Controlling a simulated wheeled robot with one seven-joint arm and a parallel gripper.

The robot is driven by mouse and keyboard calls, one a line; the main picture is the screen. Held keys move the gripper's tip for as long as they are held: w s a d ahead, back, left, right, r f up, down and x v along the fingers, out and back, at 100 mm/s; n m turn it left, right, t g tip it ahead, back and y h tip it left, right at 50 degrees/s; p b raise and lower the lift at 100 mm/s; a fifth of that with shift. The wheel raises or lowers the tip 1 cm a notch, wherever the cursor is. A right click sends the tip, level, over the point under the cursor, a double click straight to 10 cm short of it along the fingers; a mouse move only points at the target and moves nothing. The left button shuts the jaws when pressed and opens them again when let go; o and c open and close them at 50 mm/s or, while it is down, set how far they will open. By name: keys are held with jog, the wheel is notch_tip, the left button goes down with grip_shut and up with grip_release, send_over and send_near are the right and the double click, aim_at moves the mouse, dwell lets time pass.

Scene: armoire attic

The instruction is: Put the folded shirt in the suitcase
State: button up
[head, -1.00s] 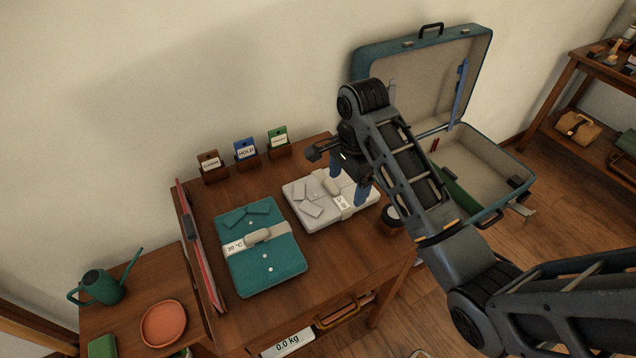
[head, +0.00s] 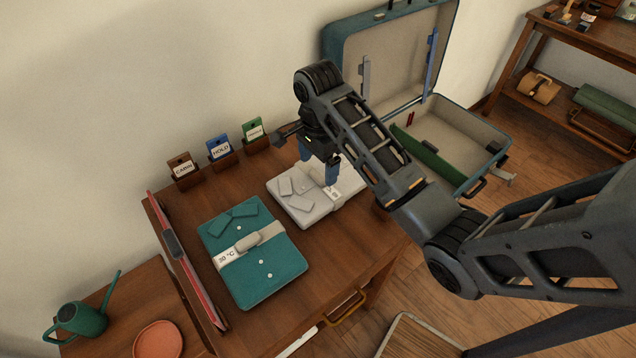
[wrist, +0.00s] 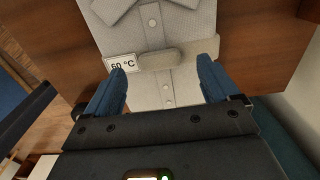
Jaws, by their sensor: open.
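A pale grey folded shirt (head: 293,207) with a band lies on the wooden table. In the wrist view the shirt (wrist: 150,22) shows buttons, a "60 °C" label and a rounded grip tab (wrist: 159,56) on its band. A teal folded shirt (head: 277,278) with its own band lies on the table to the left. My gripper (head: 318,163) is open above the grey shirt. In the wrist view its blue fingers (wrist: 161,68) stand apart on either side of the grip tab, holding nothing. The open teal suitcase (head: 462,118) is to the right, beyond the table; my arm hides part of it.
Card holders stand at the table's back edge: "CABIN" (head: 183,170), "HOLD" (head: 220,150) and a green one (head: 255,132). A red-edged board (head: 187,265) stands at the left edge. A green divider (head: 428,153) is in the suitcase. A shelf (head: 570,115) stands right.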

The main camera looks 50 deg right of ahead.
jog(key=shift+f, duration=1.35)
jog(key=shift+c, duration=0.3)
jog(key=c, duration=1.5)
jog(key=shift+r, duration=0.15)
